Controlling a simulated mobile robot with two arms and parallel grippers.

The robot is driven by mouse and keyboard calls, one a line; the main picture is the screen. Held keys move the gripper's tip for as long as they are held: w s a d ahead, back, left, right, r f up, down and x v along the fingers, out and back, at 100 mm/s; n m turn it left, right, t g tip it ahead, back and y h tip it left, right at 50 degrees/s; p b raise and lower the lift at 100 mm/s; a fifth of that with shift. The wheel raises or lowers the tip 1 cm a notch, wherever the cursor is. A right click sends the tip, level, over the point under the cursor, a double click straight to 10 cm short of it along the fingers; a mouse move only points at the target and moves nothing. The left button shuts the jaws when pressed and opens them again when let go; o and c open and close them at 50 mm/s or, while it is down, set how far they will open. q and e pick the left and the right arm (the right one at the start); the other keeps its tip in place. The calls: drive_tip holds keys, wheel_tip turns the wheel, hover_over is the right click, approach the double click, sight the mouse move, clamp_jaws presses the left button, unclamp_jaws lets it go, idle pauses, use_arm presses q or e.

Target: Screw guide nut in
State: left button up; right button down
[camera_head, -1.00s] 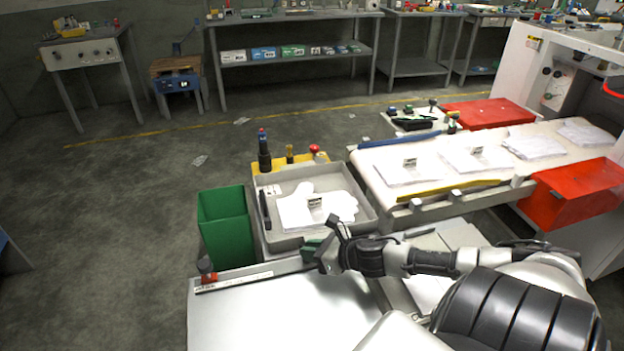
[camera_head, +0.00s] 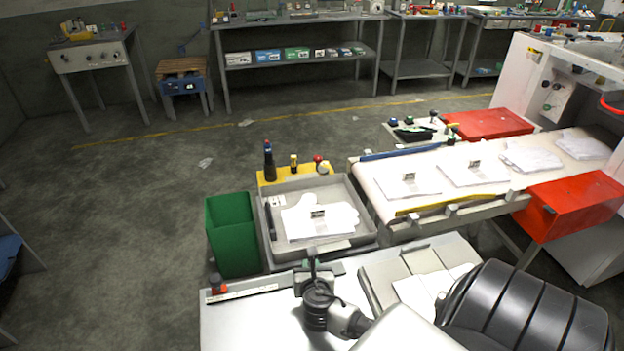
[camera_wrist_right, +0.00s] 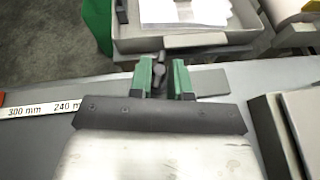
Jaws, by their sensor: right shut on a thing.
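My right gripper (camera_head: 313,272) is over the far edge of the pale metal worktable (camera_head: 245,325). In the right wrist view, its green-padded fingers (camera_wrist_right: 161,80) are shut on a small dark piece, apparently the guide nut (camera_wrist_right: 158,72). The piece stands up between the fingertips; its lower part is hidden, and I cannot tell whether it touches anything below. A white scale strip (camera_head: 243,292) marked in mm runs along the table's far edge, left of the gripper; it also shows in the wrist view (camera_wrist_right: 40,107). My left gripper is not in view.
A grey tray (camera_head: 268,235) with white gloves (camera_head: 320,216) stands just beyond the gripper. A green bin (camera_head: 232,235) is left of it. A red knob (camera_head: 217,284) sits at the strip's left end. Grey panels (camera_head: 385,280) lie right of the gripper. A conveyor (camera_head: 375,190) carries glove stacks.

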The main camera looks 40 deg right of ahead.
drive_tip(key=m+g+h, duration=0.1)
drive_tip(key=m+g+h+p, duration=0.1)
drive_tip(key=m, duration=0.1)
drive_tip(key=m+g+h, duration=0.1)
drive_tip(key=shift+w+a+r+m+g+h, duration=0.15)
drive_tip(key=shift+w+a+m+g+h, duration=0.15)
drive_tip(key=shift+w+g, duration=0.1)
drive_tip(key=m+g+h, duration=0.1)
drive_tip(key=m+g, duration=0.1)
drive_tip(key=m+g+h, duration=0.1)
drive_tip(key=g, duration=0.1)
drive_tip(key=shift+w+m+p, duration=0.2)
drive_tip(key=shift+m+p, duration=0.15)
drive_tip(key=shift+m, duration=0.05)
drive_tip(key=m+g, duration=0.2)
drive_tip(key=g, duration=0.1)
drive_tip(key=shift+w+m, duration=0.15)
drive_tip(key=shift+m, duration=0.15)
drive_tip(key=shift+w+m+g+b, duration=0.2)
drive_tip(key=shift+m+g+b, duration=0.65)
drive_tip(key=shift+m+g, duration=0.95)
drive_tip(key=shift+d+g+y, duration=0.1)
drive_tip(key=shift+g+y, duration=0.2)
drive_tip(key=shift+g, duration=0.1)
drive_tip(key=c, duration=1.2)
unclamp_jaws()
drive_tip(key=shift+o, duration=0.5)
